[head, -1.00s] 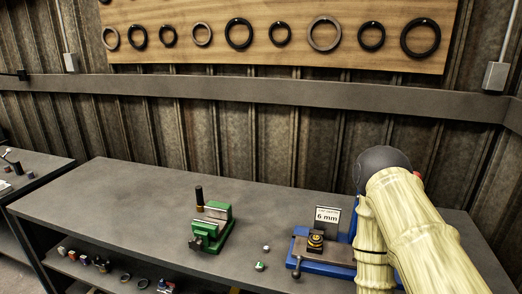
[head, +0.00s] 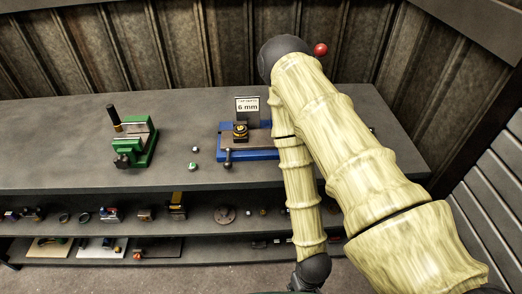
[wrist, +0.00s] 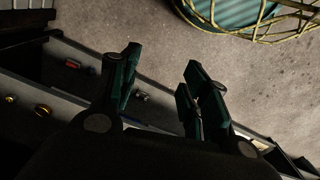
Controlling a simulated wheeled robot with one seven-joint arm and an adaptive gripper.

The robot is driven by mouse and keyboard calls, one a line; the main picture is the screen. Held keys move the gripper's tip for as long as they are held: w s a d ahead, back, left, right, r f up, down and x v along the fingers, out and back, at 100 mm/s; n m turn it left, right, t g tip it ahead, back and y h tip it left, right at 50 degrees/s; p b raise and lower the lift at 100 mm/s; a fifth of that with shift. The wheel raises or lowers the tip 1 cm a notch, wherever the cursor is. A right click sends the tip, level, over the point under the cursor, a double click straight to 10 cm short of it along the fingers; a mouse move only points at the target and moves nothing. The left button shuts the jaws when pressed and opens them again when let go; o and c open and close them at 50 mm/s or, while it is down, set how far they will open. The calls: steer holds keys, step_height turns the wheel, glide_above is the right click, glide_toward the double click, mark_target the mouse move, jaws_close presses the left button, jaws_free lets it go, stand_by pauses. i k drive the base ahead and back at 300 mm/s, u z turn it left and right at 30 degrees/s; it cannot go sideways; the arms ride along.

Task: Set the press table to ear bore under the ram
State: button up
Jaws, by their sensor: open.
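A blue-based device (head: 250,155), seemingly the press, stands on the workbench in the head view. A dark block with a yellow-ringed round piece (head: 240,129) sits on its grey bed. A lever with a dark ball end (head: 228,164) hangs at its front left. A sign reading "6 mm" (head: 248,106) stands behind it. My arm hides its right side, and I cannot make out a ram. In the wrist view my gripper (wrist: 160,88) is open and empty, pointing toward the floor and lower shelves, apart from the device.
A green vise (head: 135,150) with a dark upright handle stands left on the bench (head: 60,150). Two small parts (head: 194,158) lie between it and the blue device. A red ball (head: 320,49) shows beside my arm. Lower shelves hold several parts. A yellow wire-framed object (wrist: 250,15) is on the floor.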

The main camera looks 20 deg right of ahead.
mark_target(246, 139)
steer(key=z, duration=1.85)
steer(key=k, duration=0.5)
steer(key=u, duration=1.8)
